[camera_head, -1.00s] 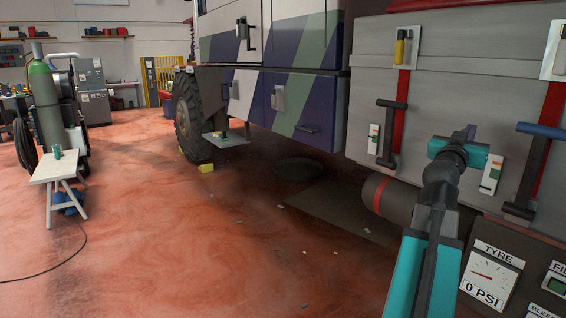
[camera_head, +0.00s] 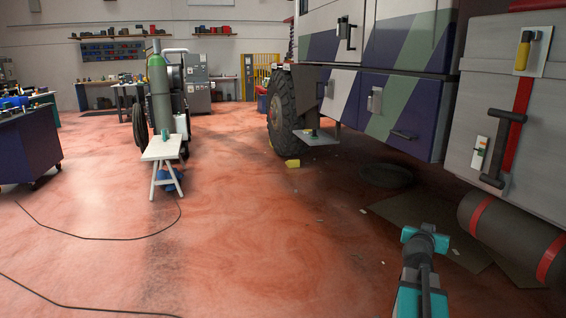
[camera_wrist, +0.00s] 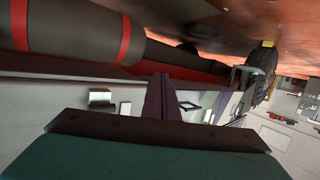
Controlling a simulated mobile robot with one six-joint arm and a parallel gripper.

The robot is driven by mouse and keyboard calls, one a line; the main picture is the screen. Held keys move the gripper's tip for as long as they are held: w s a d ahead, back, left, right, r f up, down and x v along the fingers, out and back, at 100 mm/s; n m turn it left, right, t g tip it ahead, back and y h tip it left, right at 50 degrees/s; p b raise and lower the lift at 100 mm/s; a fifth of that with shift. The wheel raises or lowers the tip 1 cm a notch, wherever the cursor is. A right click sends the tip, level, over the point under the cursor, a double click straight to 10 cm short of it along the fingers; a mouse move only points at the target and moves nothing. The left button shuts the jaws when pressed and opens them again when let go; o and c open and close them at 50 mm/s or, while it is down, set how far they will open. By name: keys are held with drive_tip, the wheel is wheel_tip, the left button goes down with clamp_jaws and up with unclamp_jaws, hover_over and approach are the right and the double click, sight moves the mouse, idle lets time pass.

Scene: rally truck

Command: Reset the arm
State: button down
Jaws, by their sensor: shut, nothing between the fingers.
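My gripper (camera_wrist: 163,84) is in the middle of the wrist view, with its dark fingers together and nothing between them. In the head view my teal and dark grey arm (camera_head: 424,272) is at the lower right, over the floor in front of the truck (camera_head: 405,60). The fingers cannot be made out in the head view. The wrist view is tilted, with the dark cylinder with red bands (camera_wrist: 70,35) across its upper left and the floor at the upper right.
The truck's grey side box (camera_head: 470,80) and the red-banded cylinder (camera_head: 510,232) stand right of my arm. A white trestle (camera_head: 162,148), a green gas bottle (camera_head: 158,85) and a dark blue cabinet (camera_head: 28,145) stand left.

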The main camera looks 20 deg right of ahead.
drive_tip(key=w+a+f+n+g+y, duration=0.1)
drive_tip(key=w+a+f+n+y, duration=0.15)
drive_tip(key=a+f, duration=1)
drive_tip(key=w+a+f+n+g+y, duration=0.1)
drive_tip(key=w+a+f+y, duration=0.2)
drive_tip(key=a+f, duration=1)
drive_tip(key=s+a+f+n+g+y, duration=0.1)
drive_tip(key=s+a+f, duration=0.1)
drive_tip(key=a+f, duration=0.35)
drive_tip(key=s+a+f+n+y, duration=0.1)
drive_tip(key=s+a+f, duration=0.1)
drive_tip(key=f, duration=0.6)
drive_tip(key=s+a+f+n+g+y, duration=0.2)
drive_tip(key=s+a+f+g, duration=0.3)
drive_tip(key=s+a+f, duration=0.95)
drive_tip(key=s+a+f+n+g+y, duration=0.1)
drive_tip(key=s+a+f+g, duration=0.15)
drive_tip(key=s, duration=0.35)
drive_tip(key=s+a+f+g, duration=0.1)
drive_tip(key=s+a+f, duration=0.15)
drive_tip(key=s, duration=0.35)
drive_tip(key=s+a+r+n+g+y, duration=0.1)
drive_tip(key=s+n+g, duration=0.1)
drive_tip(key=s, duration=0.3)
wheel_tip(320, 180, up, 14)
drive_tip(key=s+p, duration=0.1)
drive_tip(key=p, duration=1.1)
drive_tip(key=shift+s+a+f+g+y+p, duration=0.15)
drive_tip(key=shift+s+a+g+y+p, duration=0.2)
drive_tip(key=shift+p, duration=0.05)
